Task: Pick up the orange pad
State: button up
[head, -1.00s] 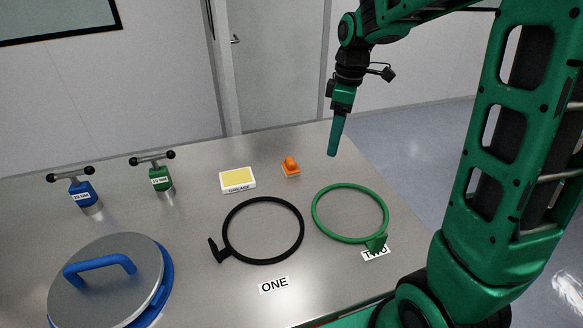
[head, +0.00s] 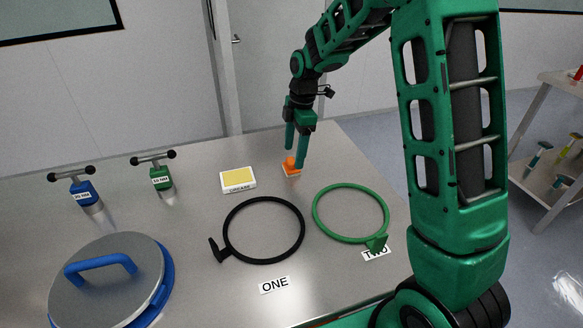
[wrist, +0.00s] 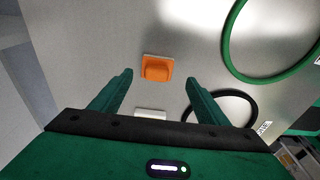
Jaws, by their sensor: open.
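The orange pad (head: 290,167) is a small block with a raised knob on a flat base, resting on the metal table near its back edge. In the wrist view the orange pad (wrist: 157,68) lies ahead of the fingertips, in line with the gap between them. My gripper (head: 297,160) is open and empty, pointing down with its fingers close to the pad. In the wrist view my gripper's fingers (wrist: 160,82) are spread wide on either side. I cannot tell exactly how high the fingertips are above the table.
A grease box (head: 238,188) stands left of the pad. A black ring (head: 228,212) and a green ring (head: 319,221) lie in front. Blue (head: 84,195) and green (head: 161,178) torque tools and a blue-handled lid (head: 78,300) are farther left. A shelf (head: 534,165) stands at right.

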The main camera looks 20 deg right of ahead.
aim_at(292, 160)
jog(key=f, duration=0.5)
jog(key=shift+w+a, duration=0.35)
jog(key=c, duration=1.1)
